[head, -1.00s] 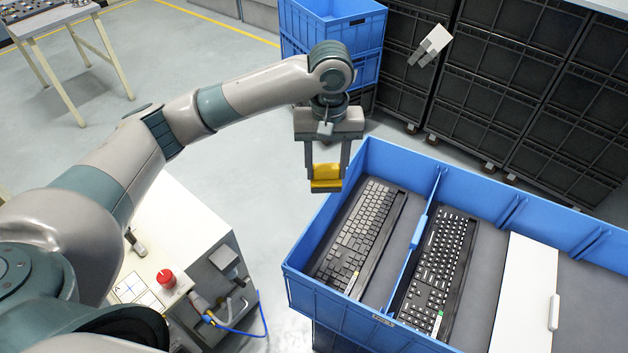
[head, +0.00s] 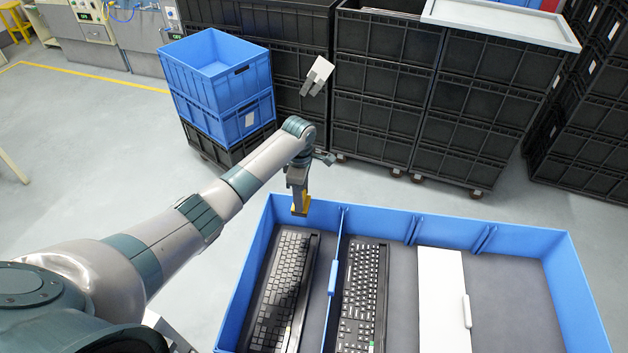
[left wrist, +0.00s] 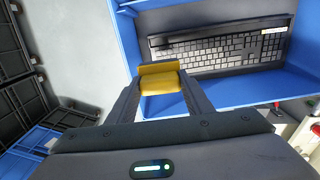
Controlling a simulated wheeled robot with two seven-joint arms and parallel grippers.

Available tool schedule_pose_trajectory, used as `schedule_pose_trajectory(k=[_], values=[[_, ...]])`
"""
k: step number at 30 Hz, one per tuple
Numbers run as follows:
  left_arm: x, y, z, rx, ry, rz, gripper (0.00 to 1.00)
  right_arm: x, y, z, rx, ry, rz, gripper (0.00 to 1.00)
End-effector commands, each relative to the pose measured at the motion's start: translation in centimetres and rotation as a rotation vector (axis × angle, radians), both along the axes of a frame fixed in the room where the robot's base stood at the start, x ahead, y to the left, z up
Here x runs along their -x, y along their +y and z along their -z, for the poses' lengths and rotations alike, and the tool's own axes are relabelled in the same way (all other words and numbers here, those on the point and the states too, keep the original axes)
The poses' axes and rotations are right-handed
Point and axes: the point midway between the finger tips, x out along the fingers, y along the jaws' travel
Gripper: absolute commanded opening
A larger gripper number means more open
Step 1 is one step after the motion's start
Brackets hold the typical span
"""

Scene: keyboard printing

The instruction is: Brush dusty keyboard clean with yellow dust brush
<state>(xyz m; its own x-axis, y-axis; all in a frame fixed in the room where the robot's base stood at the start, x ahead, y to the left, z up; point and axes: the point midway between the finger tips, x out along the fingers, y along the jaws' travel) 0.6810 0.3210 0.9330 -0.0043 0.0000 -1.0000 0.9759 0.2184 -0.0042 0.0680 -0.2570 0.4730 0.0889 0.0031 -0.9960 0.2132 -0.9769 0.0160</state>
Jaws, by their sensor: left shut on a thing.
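My left gripper (head: 300,203) is shut on the yellow dust brush (left wrist: 162,80), whose head sticks out between the fingers in the left wrist view. In the head view the brush hangs by the far wall of a blue crate, at the leftmost compartment. A dark keyboard with greyish keys (head: 283,290) lies in that compartment. A keyboard (left wrist: 225,48) also shows past the brush in the left wrist view, with a visible gap from the brush. A second black keyboard (head: 362,297) lies in the adjoining compartment.
The blue crate (head: 565,270) has dividers between compartments and raised walls. A white panel (head: 443,300) with a handle lies to the right of the keyboards. Stacked blue boxes (head: 215,80) and black crates (head: 380,90) stand behind.

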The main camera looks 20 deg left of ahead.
Motion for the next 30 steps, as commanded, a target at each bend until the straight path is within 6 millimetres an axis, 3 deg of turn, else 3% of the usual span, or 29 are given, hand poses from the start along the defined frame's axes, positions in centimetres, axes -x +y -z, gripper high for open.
schedule_pose_trajectory(k=[20,29,30], values=[[0.4,0.4,1.1,0.000,-0.001,-0.030,0.19,0.0,0.3,-0.2,-0.003,0.000,0.001,0.31],[0.4,0.4,3.6,-0.001,-0.001,-0.030,0.19,0.0,0.1,0.3,-0.001,0.000,0.000,0.31],[0.3,0.4,4.6,-0.001,-0.002,-0.029,0.19,0.0,0.0,1.4,0.000,0.000,0.000,0.31]])
